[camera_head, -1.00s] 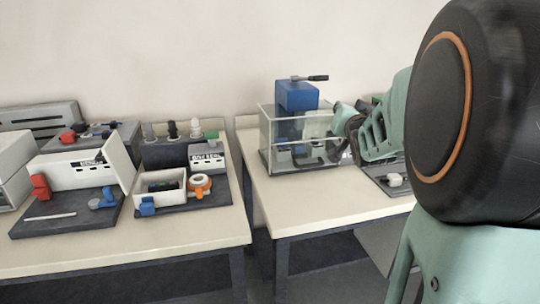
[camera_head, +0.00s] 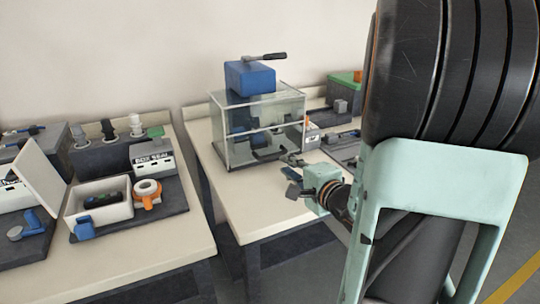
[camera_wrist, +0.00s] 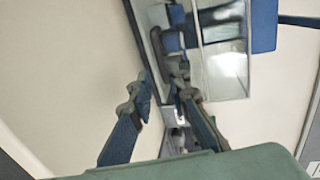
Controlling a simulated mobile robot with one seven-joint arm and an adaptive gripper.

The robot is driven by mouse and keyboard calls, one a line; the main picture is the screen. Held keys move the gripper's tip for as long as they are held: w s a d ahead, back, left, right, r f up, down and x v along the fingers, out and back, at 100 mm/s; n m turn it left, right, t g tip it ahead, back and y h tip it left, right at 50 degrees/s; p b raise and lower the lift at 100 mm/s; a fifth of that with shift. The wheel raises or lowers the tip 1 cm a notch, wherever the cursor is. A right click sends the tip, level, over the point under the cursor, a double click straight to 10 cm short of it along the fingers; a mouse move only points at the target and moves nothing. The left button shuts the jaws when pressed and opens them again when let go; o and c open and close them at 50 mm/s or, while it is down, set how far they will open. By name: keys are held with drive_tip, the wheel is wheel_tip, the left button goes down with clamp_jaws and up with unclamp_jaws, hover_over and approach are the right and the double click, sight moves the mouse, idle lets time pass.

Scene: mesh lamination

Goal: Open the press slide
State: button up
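The press (camera_head: 250,77) has a blue top block with a black lever and stands on the right-hand table inside a clear-walled enclosure (camera_head: 227,142). Blue and dark parts show through its walls, and a dark bar lies low at its front. I cannot tell for sure which part is the slide. My gripper (camera_head: 291,174) is just in front of the enclosure's lower right, above the table. In the wrist view my gripper (camera_wrist: 165,88) has its two fingers apart, with nothing clearly held between them. The enclosure also shows there, beyond the fingertips (camera_wrist: 225,72).
A white box (camera_head: 98,208) and an orange tape dispenser (camera_head: 147,194) stand on the left table. A gap separates the tables. A green-topped machine (camera_head: 345,90) is behind, right of the press. My arm hides the far right. The table's front strip (camera_head: 240,215) is clear.

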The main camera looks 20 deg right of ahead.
sight(274, 156)
drive_tip(key=b+x, duration=0.3)
drive_tip(key=x, duration=0.7)
clamp_jaws()
drive_tip(key=shift+s, duration=0.1)
